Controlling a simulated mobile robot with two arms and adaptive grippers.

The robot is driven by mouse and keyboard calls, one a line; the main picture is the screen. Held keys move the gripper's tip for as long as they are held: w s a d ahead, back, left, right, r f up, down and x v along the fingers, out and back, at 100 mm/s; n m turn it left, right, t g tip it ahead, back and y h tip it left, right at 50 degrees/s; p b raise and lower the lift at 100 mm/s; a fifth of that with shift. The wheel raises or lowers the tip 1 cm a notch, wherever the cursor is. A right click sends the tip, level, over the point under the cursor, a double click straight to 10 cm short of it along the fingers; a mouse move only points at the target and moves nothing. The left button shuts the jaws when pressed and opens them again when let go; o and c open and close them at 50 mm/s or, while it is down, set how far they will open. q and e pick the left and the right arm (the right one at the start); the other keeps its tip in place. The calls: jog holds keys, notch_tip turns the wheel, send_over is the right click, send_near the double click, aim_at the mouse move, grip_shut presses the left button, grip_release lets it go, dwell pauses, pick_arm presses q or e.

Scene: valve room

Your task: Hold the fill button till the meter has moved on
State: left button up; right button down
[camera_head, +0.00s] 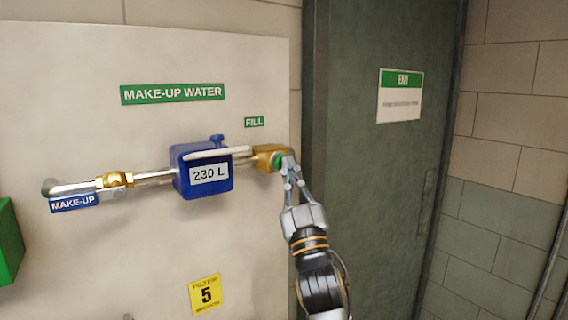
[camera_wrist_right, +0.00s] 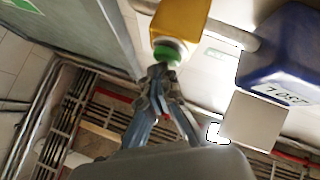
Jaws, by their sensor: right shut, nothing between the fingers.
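The green fill button (camera_head: 278,161) sits on the end of a brass valve body (camera_head: 264,156), under a small green FILL sign (camera_head: 254,122). The blue meter (camera_head: 203,171) to its left reads 230 L. My right gripper (camera_head: 288,163) is shut and empty, its fingertips at the button in the head view. In the right wrist view the fingertips (camera_wrist_right: 160,75) are just below the green button (camera_wrist_right: 168,52); whether they touch or press it I cannot tell. My left gripper is not in view.
A pipe with a brass fitting (camera_head: 115,180) runs left from the meter along the pale panel. A grey-green door (camera_head: 385,190) with an exit sign (camera_head: 400,96) stands right of the button. A green box (camera_head: 8,242) is at the far left.

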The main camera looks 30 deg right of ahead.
jog(key=shift+s+d, duration=0.1)
jog(key=shift+s, duration=0.6)
jog(key=s, duration=0.2)
jog(key=s+p, duration=0.1)
jog(key=s, duration=0.2)
jog(key=shift+d, duration=0.2)
